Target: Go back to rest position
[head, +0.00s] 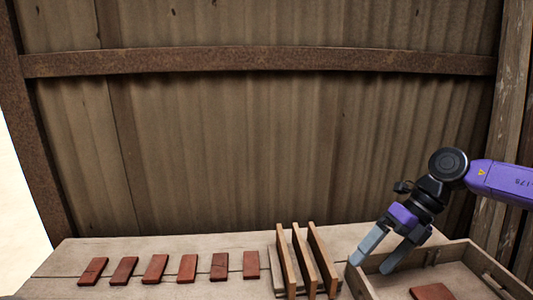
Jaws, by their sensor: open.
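My gripper (371,265) is at the right, its two grey fingers apart and pointing down and left. Nothing shows between them. The fingertips appear over the near left part of a wooden crate (479,256), just right of a rack of upright wooden boards (305,262); their exact height cannot be told. A red tile (432,292) lies in the crate, cut by the lower picture edge. Several red tiles (187,267) lie apart in a row on the wooden table (190,246), left of the rack.
A corrugated metal wall (230,150) with a rusty crossbeam (260,61) stands behind the table. A wooden post (509,130) rises at the far right. The space above the tile row is clear.

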